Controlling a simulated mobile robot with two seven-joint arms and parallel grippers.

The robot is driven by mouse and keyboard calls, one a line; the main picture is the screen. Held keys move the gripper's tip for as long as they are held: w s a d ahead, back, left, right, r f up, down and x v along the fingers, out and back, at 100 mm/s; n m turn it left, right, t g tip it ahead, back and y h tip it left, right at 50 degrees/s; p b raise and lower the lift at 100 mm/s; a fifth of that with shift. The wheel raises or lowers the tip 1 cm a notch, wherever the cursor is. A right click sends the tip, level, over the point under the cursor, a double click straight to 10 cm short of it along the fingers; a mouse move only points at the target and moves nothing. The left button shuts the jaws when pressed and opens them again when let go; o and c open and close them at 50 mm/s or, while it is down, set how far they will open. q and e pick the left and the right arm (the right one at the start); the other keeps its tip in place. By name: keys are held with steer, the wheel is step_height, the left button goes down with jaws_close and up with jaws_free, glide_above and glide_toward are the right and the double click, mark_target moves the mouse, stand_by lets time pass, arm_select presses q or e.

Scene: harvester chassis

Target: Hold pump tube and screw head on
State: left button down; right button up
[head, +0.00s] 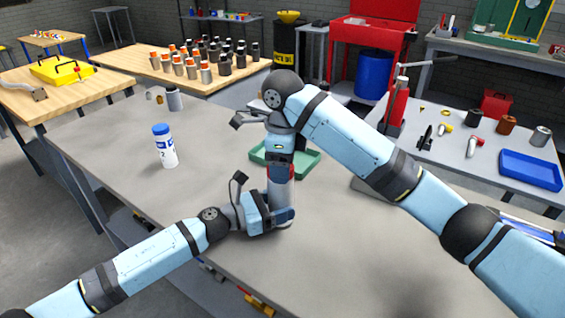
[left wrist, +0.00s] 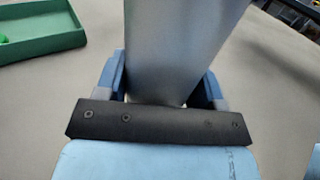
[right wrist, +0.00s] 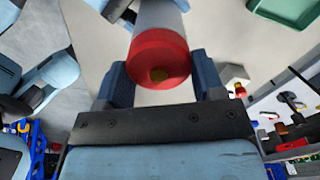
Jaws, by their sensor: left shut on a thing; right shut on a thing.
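The silver-grey pump tube (head: 281,192) stands upright on the grey workbench. My left gripper (head: 284,214) is shut around its lower part. In the left wrist view the smooth tube (left wrist: 180,45) fills the space between the fingers (left wrist: 165,90). A red pump head (head: 284,171) is at the top of the tube, in line with it. My right gripper (head: 282,160) is above, pointing down, and shut on the head. In the right wrist view the red head (right wrist: 158,58), with a small brownish centre, lies between the fingers (right wrist: 163,82). The threads are hidden.
A green tray (head: 306,160) lies close behind the tube. A white bottle with a blue cap (head: 165,147) stands to the left, and a grey cylinder (head: 174,100) stands farther back. The bench's left part is mostly clear. Other benches hold parts and a blue tray (head: 530,170).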

steer(key=o, duration=1)
steer(key=shift+r, duration=2.25)
steer(key=shift+c, duration=0.6)
